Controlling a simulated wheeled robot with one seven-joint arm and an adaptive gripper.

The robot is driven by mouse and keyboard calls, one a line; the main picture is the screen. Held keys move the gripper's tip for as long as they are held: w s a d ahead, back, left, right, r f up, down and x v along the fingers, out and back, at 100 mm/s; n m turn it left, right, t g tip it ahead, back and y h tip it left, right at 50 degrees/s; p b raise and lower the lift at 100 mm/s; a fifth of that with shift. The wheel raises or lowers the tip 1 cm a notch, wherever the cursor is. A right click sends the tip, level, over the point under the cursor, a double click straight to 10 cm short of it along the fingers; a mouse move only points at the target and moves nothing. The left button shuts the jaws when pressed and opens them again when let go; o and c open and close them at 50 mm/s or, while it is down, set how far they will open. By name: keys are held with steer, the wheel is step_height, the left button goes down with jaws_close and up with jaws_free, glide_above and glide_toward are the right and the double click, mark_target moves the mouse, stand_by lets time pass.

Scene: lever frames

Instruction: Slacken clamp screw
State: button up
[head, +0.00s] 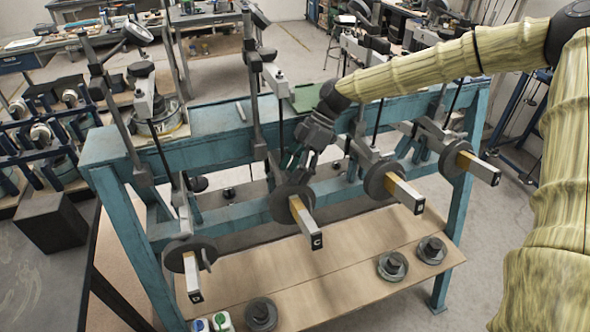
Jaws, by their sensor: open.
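My gripper (296,160) is in the middle of the teal lever frame (220,137), pointing down and to the left. Its dark fingers are open, and I see nothing held between them. It is just above and behind the hanger disc (291,202) of the middle lever (305,222), whose end plate seems to read C. I cannot tell whether it touches anything. I cannot pick out the clamp screw for certain; dark posts and fittings crowd around the fingers.
Other levers stand at the left (192,277) and right (404,194), with another at far right (478,167). Loose weights (392,266) lie on the wooden board (300,283) below. A dark block (50,222) sits at left. Upright posts stand close around my gripper.

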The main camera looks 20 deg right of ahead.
steer(key=shift+w+r, duration=0.1)
steer(key=shift+r, duration=0.05)
steer(key=shift+a+r+m+t+p, duration=0.15)
steer(key=shift+m+t+p, duration=0.25)
steer(key=shift+m+p, duration=0.2)
steer(key=shift+m+t+p, duration=0.4)
steer(key=shift+m+p, duration=0.05)
steer(key=shift+m, duration=0.25)
steer(key=shift+s+m+t+h+p, duration=0.2)
steer(key=shift+m+t, duration=0.1)
steer(key=shift+m, duration=0.25)
steer(key=shift+s+m+t+h+p, duration=0.15)
steer(key=shift+m+t, duration=0.15)
steer(key=shift+m, duration=0.25)
steer(key=m, duration=0.1)
steer(key=m+t+h, duration=0.1)
steer(key=m, duration=0.1)
steer(key=shift+s+a+f+t, duration=0.1)
steer(key=shift+f+t, duration=0.1)
steer(key=shift+t, duration=0.1)
steer(key=shift+s+a+m+t+h+b, duration=0.1)
steer(key=shift+m+t+h+b, duration=0.4)
steer(key=shift+m+b, duration=0.55)
steer(key=shift+s+a+m+t+h+b, duration=0.1)
steer(key=shift+m+t+h+b, duration=0.45)
steer(key=shift+m, duration=0.7)
steer(key=shift+a+m+h+b, duration=0.15)
steer(key=shift+m+h+b, duration=0.45)
steer(key=shift+m+b, duration=0.55)
